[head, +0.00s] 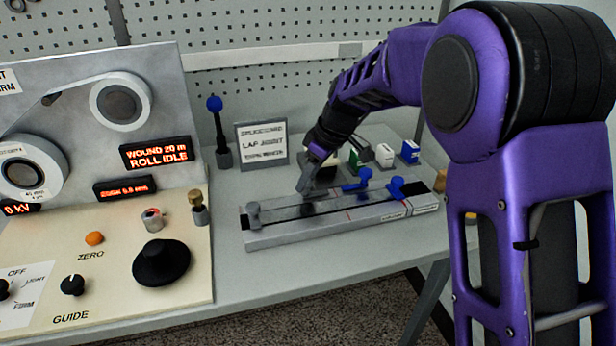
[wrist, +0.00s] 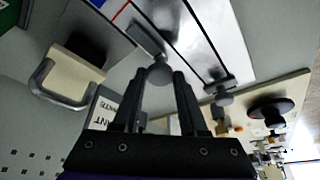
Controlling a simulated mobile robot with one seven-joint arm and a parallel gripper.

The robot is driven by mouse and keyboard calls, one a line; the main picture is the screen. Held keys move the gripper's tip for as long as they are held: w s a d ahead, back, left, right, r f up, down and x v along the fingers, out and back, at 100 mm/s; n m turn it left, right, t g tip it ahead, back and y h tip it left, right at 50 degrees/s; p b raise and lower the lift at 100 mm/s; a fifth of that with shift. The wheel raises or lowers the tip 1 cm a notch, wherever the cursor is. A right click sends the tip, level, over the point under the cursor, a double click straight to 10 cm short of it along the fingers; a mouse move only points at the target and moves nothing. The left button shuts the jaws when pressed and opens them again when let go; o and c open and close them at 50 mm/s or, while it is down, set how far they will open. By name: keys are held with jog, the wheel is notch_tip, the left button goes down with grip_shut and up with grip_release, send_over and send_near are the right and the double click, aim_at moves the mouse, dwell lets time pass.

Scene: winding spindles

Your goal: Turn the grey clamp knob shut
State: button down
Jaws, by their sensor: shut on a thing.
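A long grey splicing jig (head: 290,236) lies on the bench with grey and blue knobs along it. My gripper (head: 309,178) reaches down to the jig's back side, left of the two blue knobs. In the wrist view my gripper's (wrist: 158,82) two dark fingers stand on either side of a round grey knob (wrist: 159,72), shut on it. A grey bar (wrist: 146,39) runs out from this knob over the jig. A second grey knob (wrist: 224,97) stands free at the jig's end; in the head view this knob (head: 253,208) is at the left end.
Blue knobs (head: 364,176) stand on the jig right of my gripper. A lap joint sign (head: 262,145) and a blue-topped post (head: 216,125) stand behind. Small blocks (head: 384,155) sit at the back right. A control panel (head: 120,275) fills the left. Bench in front of the jig is clear.

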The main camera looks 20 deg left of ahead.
jog(key=shift+m, duration=0.5)
jog(key=m+t, duration=0.1)
jog(key=m, duration=0.1)
jog(key=m+p, duration=0.1)
jog(key=shift+s+a+r+m+t+h, duration=0.1)
jog(key=shift+s+r+m+t+h, duration=0.1)
jog(key=shift+m+t+h, duration=0.2)
jog(key=m+t+h+p, duration=0.1)
jog(key=m+p, duration=0.1)
jog(key=m, duration=0.2)
jog(key=shift+s+a+p, duration=0.1)
jog(key=shift+a+p, duration=0.05)
jog(key=shift+p, duration=0.15)
jog(key=m+h, duration=0.1)
jog(key=m, duration=0.1)
jog(key=m+h+p, duration=0.1)
jog(key=m, duration=0.2)
jog(key=shift+a+f+t+p, duration=0.1)
jog(key=shift+a+t+p, duration=0.05)
jog(key=shift+t+p, duration=0.2)
jog(key=m+h, duration=0.1)
jog(key=m, duration=0.3)
jog(key=shift+a+h+p, duration=0.1)
jog(key=shift+h+p, duration=0.2)
jog(key=shift+p, duration=0.1)
jog(key=shift+c, duration=2.3)
grip_release()
